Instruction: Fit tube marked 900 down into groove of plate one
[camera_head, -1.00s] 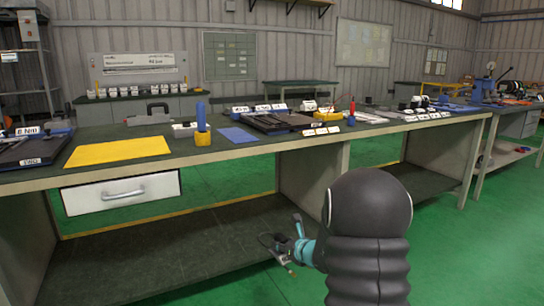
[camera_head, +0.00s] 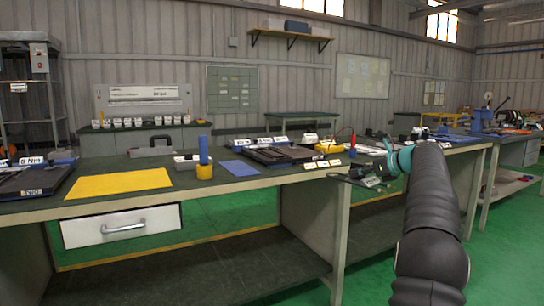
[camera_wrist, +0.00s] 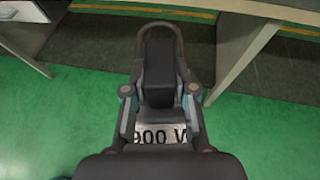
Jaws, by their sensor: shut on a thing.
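My gripper (camera_wrist: 160,92) is shut on the tube marked 900 (camera_wrist: 161,135). In the wrist view its white label reads "900 W", and a dark U-shaped loop sticks out beyond the fingers. In the head view my gripper (camera_head: 372,170) is at the bench's front edge, right of centre, at about bench-top height; the tube is too small there to make out. One dark plate (camera_head: 275,155) lies mid-bench, left of my gripper. I cannot read which is plate one.
The long workbench (camera_head: 300,182) carries a yellow mat (camera_head: 120,183), a blue mat (camera_head: 239,168) and an upright blue cylinder in a yellow base (camera_head: 204,160). Small labelled blocks stand behind the middle plate. A drawer (camera_head: 122,225) hangs below. Green floor lies in front.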

